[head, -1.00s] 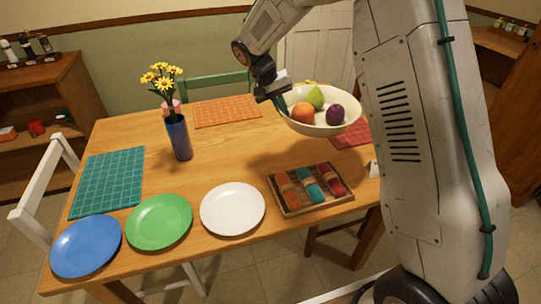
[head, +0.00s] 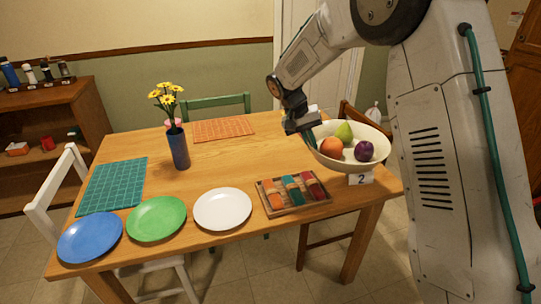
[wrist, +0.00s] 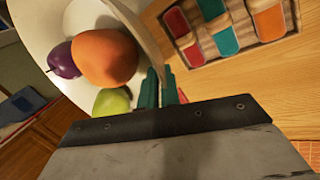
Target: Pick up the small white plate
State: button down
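The small white plate (head: 222,209) lies flat and empty near the table's front edge, right of the green plate (head: 156,218). My gripper (head: 306,130) is away from it, up and to the right. My gripper is shut on the left rim of a cream bowl (head: 345,165), which it holds above the table's right side. The bowl holds an orange, a green pear and a purple fruit. In the wrist view the green fingers (wrist: 160,88) pinch the bowl's rim (wrist: 138,28). The white plate is not in the wrist view.
A blue plate (head: 90,237) lies left of the green one. A wooden tray (head: 292,210) with rolled cloths sits right of the white plate. A vase (head: 179,147) of yellow flowers stands behind. A card marked 2 (head: 361,179) stands under the bowl. The table's middle is clear.

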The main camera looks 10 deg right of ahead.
aim_at(223, 209)
jog(key=z, duration=0.35)
jog(key=i, duration=1.05)
jog(key=u, duration=0.55)
